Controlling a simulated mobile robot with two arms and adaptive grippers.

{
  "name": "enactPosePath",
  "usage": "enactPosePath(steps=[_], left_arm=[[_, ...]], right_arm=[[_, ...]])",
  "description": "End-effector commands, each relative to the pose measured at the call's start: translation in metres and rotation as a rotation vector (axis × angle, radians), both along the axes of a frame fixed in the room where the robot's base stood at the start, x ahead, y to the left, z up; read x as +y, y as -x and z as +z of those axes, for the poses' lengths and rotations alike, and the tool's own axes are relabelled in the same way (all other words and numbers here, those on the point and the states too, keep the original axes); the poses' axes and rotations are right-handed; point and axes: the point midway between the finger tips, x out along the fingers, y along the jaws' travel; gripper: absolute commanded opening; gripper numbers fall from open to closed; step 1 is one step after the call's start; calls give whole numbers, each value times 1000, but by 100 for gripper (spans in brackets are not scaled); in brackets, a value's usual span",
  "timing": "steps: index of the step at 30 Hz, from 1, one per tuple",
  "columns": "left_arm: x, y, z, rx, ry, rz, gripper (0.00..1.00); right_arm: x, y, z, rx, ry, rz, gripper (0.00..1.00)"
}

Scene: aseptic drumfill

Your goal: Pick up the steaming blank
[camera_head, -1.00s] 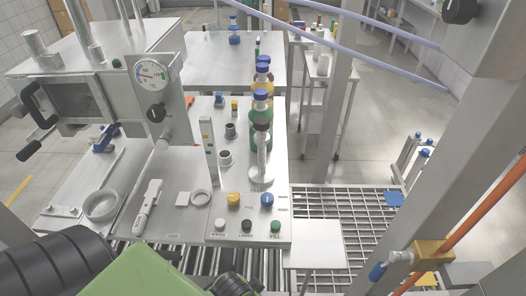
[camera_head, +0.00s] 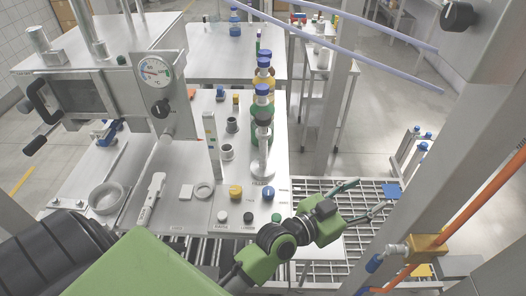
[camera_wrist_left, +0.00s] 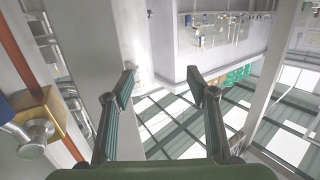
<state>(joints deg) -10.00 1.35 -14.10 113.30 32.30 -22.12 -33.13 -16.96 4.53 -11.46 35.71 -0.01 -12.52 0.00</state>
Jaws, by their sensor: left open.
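I cannot tell for sure which piece is the steaming blank. Two short grey cylinders with dark openings, the rear cylinder (camera_head: 231,125) and the front cylinder (camera_head: 227,153), stand upright on the steel bench. A flat pale ring (camera_head: 204,190) and a small white square (camera_head: 186,192) lie nearer the front. My left gripper (camera_head: 371,194) is open and empty, right of the bench's front corner and over the floor grating, apart from all these pieces. In the left wrist view the fingers (camera_wrist_left: 161,82) are spread with nothing between them. My right gripper is not in view.
Blue-capped bottles (camera_head: 262,102) and a metal fitting (camera_head: 262,150) stand along the bench's right edge. Buttons (camera_head: 236,192) sit at its front. A gauge machine (camera_head: 155,70) stands left. A steel post and a brass-fitted orange pipe (camera_head: 427,248) are close right of the gripper.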

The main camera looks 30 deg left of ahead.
Motion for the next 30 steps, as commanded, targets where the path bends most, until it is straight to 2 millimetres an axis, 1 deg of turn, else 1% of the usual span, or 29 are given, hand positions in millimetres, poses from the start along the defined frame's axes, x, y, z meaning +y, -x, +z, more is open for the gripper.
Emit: enactPosePath(steps=[1, 2, 3, 5, 6, 8, 9, 11, 12, 14, 15, 17, 18, 21, 24, 27, 30], left_arm=[[0, -20, 25, -95, 40, 36, 52], [3, -30, 39, -151, 64, 65, 52], [8, -42, 57, -221, 94, 109, 52], [20, -58, 81, -315, 136, 189, 52], [29, -68, 95, -370, 161, 250, 52], [48, -80, 113, -441, 193, 353, 52], [61, -87, 122, -480, 211, 427, 52], [82, -95, 132, -522, 233, 548, 52], [97, -99, 136, -542, 243, 633, 52], [118, -104, 138, -557, 250, 764, 52], [132, -105, 137, -556, 250, 857, 52], [152, -105, 134, -543, 241, 996, 52], [165, -103, 129, -524, 229, 1090, 52], [189, -92, 113, -448, 182, 1318, 52], [205, -76, 97, -346, 119, 1515, 52], [211, -59, 84, -244, 53, 1666, 52], [214, -45, 76, -164, 1, 1765, 52]], right_arm=[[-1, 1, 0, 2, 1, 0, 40], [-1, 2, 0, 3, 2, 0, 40], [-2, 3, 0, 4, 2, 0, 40], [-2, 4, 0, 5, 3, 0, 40], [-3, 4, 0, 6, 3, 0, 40], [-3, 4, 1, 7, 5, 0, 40], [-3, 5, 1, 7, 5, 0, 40], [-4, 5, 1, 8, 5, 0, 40], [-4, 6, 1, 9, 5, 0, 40], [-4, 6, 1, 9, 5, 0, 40], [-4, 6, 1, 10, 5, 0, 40], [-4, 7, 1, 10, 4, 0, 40], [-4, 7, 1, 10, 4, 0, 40], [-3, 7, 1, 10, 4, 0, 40], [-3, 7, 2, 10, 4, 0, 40], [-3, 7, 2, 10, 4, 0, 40], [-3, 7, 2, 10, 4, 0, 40]])
